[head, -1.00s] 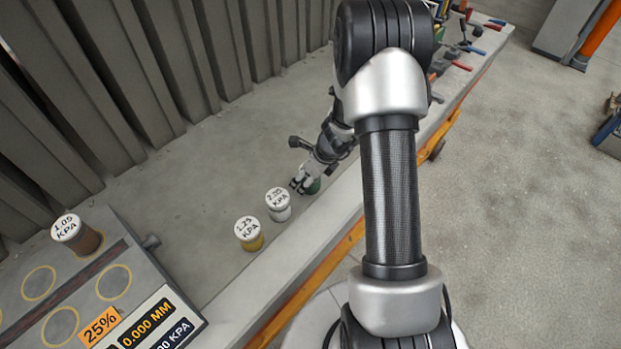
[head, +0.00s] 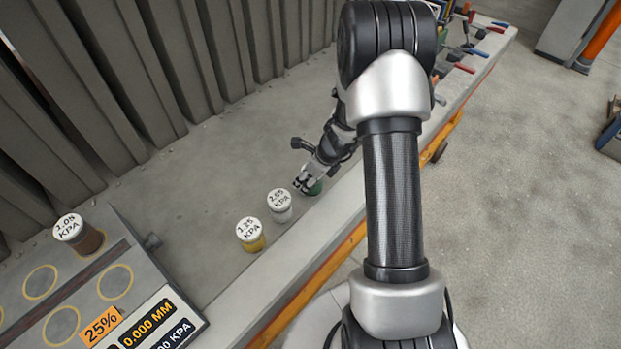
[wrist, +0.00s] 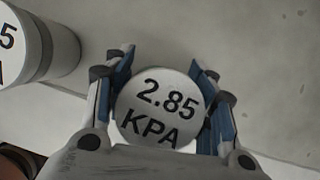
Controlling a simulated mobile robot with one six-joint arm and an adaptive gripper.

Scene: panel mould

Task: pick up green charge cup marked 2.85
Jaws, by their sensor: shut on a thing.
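The green charge cup (head: 315,187) stands on the grey bench, mostly hidden by my gripper in the head view. In the wrist view its white lid (wrist: 160,106), marked 2.85 KPA, sits between the blue-padded fingers. My gripper (wrist: 165,95) is shut on the cup, one finger at each side; it also shows in the head view (head: 304,184). I cannot tell whether the cup's base touches the bench.
A white cup (head: 279,206) stands close to the left of my gripper, and a yellow cup (head: 250,234) marked 1.25 beyond it. A brown cup (head: 78,234) marked 1.05 stands on the ringed panel (head: 140,262) at left. Coloured-handled tools (head: 470,50) are at the far end.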

